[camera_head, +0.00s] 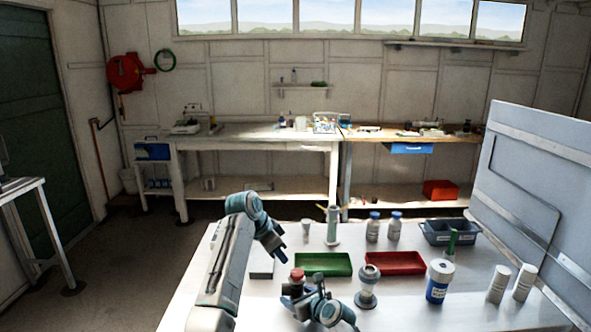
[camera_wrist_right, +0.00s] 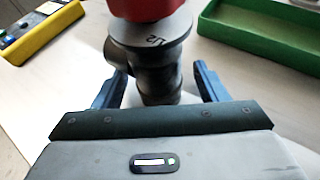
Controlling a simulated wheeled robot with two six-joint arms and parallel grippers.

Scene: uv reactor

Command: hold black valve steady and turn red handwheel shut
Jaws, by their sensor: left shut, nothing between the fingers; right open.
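The black valve (camera_wrist_right: 152,65) stands upright on the white table, with the red handwheel (camera_wrist_right: 145,8) on top, cut off by the right wrist view's upper edge. In the head view the red handwheel (camera_head: 297,273) shows as a small red cap left of the green tray; the valve body below it is mostly hidden by my right gripper. My right gripper (camera_wrist_right: 160,82) is open, with one blue finger on each side of the valve body; I cannot tell whether they touch it. My left gripper (camera_head: 281,256) is shut and empty, above and slightly left of the handwheel.
A green tray (camera_head: 323,273) lies close right of the valve, and a red tray (camera_head: 395,272) beyond it. A yellow device (camera_wrist_right: 45,32) lies left of the valve.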

